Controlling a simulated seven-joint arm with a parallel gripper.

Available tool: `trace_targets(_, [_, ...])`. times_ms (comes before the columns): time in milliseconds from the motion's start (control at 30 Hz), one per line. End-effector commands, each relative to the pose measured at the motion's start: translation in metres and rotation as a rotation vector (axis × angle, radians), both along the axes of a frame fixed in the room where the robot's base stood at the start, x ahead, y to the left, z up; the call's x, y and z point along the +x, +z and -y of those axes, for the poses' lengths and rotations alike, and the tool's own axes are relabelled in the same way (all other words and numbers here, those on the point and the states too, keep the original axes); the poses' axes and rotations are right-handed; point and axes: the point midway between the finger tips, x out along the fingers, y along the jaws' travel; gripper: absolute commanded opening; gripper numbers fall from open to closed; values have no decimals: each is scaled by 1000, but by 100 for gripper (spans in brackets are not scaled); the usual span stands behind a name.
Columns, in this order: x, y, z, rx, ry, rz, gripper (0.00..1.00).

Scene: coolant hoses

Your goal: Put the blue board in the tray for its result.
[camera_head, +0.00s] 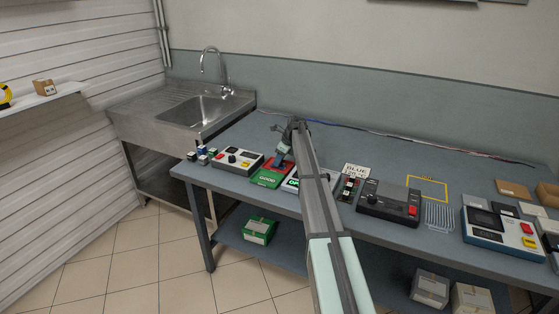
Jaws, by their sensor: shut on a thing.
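My gripper (284,150) points down over the back of the trays at the left-centre of the bench. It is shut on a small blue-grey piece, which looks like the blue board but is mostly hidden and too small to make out. Just below it is a green tray (267,180) marked GOOD, with a red part (281,164) behind it. Another tray (292,184) with a white and green label lies to the right, partly covered by my arm. A sign reading BLUE (356,169) stands right of my arm.
A grey tester (237,160) stands left of the trays. Right of my arm are a dark box with a red switch (390,202), a yellow outlined square (428,188), a wire rack (438,216) and a blue-white meter (499,230). Cables run along the bench's back. A sink (195,110) adjoins.

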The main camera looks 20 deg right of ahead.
Motion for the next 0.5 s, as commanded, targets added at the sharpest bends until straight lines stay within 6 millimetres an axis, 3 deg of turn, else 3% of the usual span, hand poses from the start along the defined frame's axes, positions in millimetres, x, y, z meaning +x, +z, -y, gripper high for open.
trace_targets(400, [0, -4, 0, 1, 0, 1, 0])
trace_targets(433, [0, -4, 0, 0, 0, 1, 34])
trace_targets(500, [0, -4, 0, -1, 0, 1, 40])
